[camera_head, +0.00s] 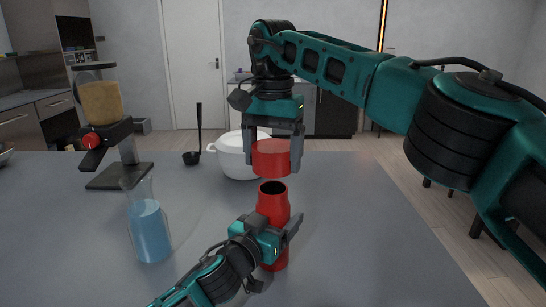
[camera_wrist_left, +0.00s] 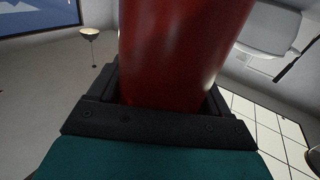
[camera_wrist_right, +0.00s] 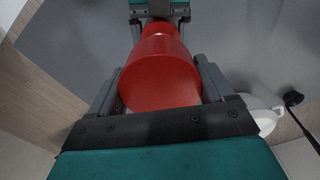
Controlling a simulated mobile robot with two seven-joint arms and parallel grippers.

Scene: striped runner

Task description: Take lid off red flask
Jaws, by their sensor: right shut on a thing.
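The red flask (camera_head: 272,207) stands on the grey table, its dark open mouth facing up. Its red lid (camera_head: 270,158) is off it, a little above the mouth with a gap between. My right gripper (camera_head: 271,166) comes from above and is shut on the lid, which also fills its jaws in the right wrist view (camera_wrist_right: 160,85). My left gripper (camera_head: 274,238) is shut around the flask's body, which shows large between its fingers in the left wrist view (camera_wrist_left: 175,50). The flask's lower part is partly hidden by my left gripper.
A glass flask of blue liquid (camera_head: 150,232) stands at left. A coffee grinder (camera_head: 110,130), a black ladle (camera_head: 198,135) and a white lidded pot (camera_head: 236,155) stand behind. The table (camera_head: 360,240) is clear to the right.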

